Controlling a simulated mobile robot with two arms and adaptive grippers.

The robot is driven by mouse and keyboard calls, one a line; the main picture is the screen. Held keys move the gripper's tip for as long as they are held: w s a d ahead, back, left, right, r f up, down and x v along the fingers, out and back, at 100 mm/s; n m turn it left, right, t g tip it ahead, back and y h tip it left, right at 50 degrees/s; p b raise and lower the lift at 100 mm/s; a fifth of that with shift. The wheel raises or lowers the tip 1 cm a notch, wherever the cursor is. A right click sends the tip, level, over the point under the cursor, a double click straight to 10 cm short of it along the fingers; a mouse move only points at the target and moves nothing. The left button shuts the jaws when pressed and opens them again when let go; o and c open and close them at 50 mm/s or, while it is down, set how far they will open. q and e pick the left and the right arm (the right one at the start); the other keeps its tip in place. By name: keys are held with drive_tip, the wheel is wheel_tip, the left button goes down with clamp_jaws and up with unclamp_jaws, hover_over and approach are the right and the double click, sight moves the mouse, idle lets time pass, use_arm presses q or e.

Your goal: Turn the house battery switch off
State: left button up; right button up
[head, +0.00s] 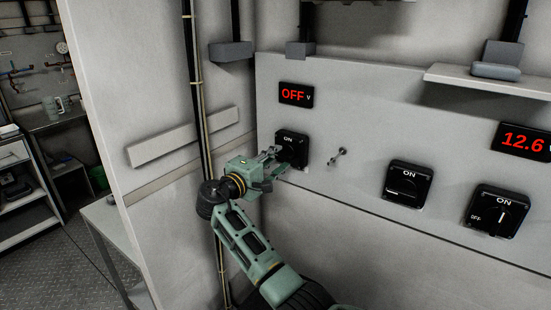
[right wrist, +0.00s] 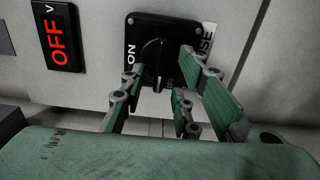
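The house battery switch (head: 291,148) is a black square rotary switch marked ON, at the left of the grey panel. In the right wrist view its black knob (right wrist: 153,57) lies crosswise to the ON direction, beside a label partly hidden, ending in "SE". The red display (head: 296,94) above it reads OFF V. My right gripper (head: 272,160) is at the switch's lower left. In the right wrist view its fingers (right wrist: 160,80) are apart and empty, close in front of the switch; contact with the knob cannot be told. My left gripper is out of view.
To the right on the panel are a small metal lever (head: 338,157), a second rotary switch (head: 408,183), a third (head: 497,210) and a display (head: 525,140) reading 12.6. A shelf (head: 490,80) juts out at upper right. A vertical cable run (head: 196,90) stands left of the panel.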

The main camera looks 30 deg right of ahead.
drive_tip(key=v, duration=1.1)
drive_tip(key=shift+f, duration=0.1)
